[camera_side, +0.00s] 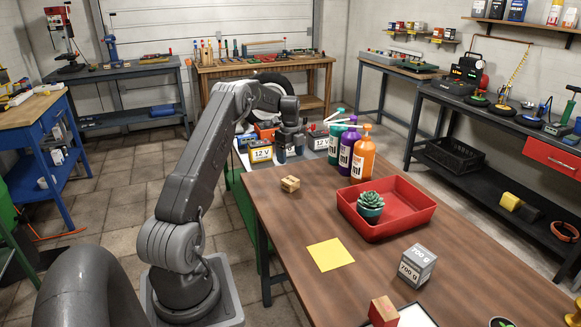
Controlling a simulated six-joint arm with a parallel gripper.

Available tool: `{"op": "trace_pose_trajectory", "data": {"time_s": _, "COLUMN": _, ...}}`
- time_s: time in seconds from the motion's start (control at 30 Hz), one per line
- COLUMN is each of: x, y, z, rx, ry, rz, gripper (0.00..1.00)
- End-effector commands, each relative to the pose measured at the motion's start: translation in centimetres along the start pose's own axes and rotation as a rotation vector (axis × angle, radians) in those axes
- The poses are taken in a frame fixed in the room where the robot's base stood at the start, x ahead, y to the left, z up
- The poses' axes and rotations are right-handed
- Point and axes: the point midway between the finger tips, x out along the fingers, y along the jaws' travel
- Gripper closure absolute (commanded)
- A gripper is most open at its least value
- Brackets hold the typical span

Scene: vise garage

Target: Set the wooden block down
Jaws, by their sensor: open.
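A small tan block with darker markings (290,184), which looks like the wooden block, sits on the brown table (300,218) near its far left edge. My gripper (290,153) points down behind it, over the area of the batteries at the table's far left end. The gripper looks empty, and a clear gap shows between it and the tan block. Its fingers are small and dark against the batteries, so whether they touch anything is unclear.
A yellow square (330,254) lies flat on the table. A red tray (415,212) holds a potted succulent (370,206). Several pump bottles (361,155) stand behind. A grey 700 g cube (417,266) and a red-and-tan block (383,310) are nearer. A 12 V battery (261,152) is beside the gripper.

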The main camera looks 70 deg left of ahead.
Motion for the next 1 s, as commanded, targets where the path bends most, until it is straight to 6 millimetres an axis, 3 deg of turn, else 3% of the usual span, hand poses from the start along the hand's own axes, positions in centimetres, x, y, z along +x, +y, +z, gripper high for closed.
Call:
{"op": "trace_pose_trajectory", "data": {"time_s": 0.17, "x": -1.8, "y": -0.1, "z": -0.5, "rx": -0.006, "ry": -0.002, "rz": -0.005, "gripper": 0.22}}
{"op": "trace_pose_trajectory", "data": {"time_s": 0.27, "x": -4.0, "y": -0.2, "z": -2.9, "rx": -0.043, "ry": -0.011, "rz": -0.024, "gripper": 0.22}}
{"op": "trace_pose_trajectory", "data": {"time_s": 0.37, "x": -7.7, "y": 0.0, "z": -7.4, "rx": -0.123, "ry": -0.022, "rz": -0.062, "gripper": 0.22}}
{"op": "trace_pose_trajectory", "data": {"time_s": 0.47, "x": -11.8, "y": 1.5, "z": -13.1, "rx": -0.233, "ry": -0.022, "rz": -0.111, "gripper": 0.22}}
{"op": "trace_pose_trajectory", "data": {"time_s": 0.57, "x": -15.3, "y": 4.1, "z": -18.6, "rx": -0.348, "ry": -0.008, "rz": -0.162, "gripper": 0.22}}
{"op": "trace_pose_trajectory", "data": {"time_s": 0.7, "x": -19.0, "y": 9.3, "z": -25.3, "rx": -0.509, "ry": 0.036, "rz": -0.23, "gripper": 0.22}}
{"op": "trace_pose_trajectory", "data": {"time_s": 0.83, "x": -21.0, "y": 15.3, "z": -30.3, "rx": -0.658, "ry": 0.103, "rz": -0.281, "gripper": 0.22}}
{"op": "trace_pose_trajectory", "data": {"time_s": 1.0, "x": -21.5, "y": 23.8, "z": -34.7, "rx": -0.849, "ry": 0.22, "rz": -0.319, "gripper": 0.22}}
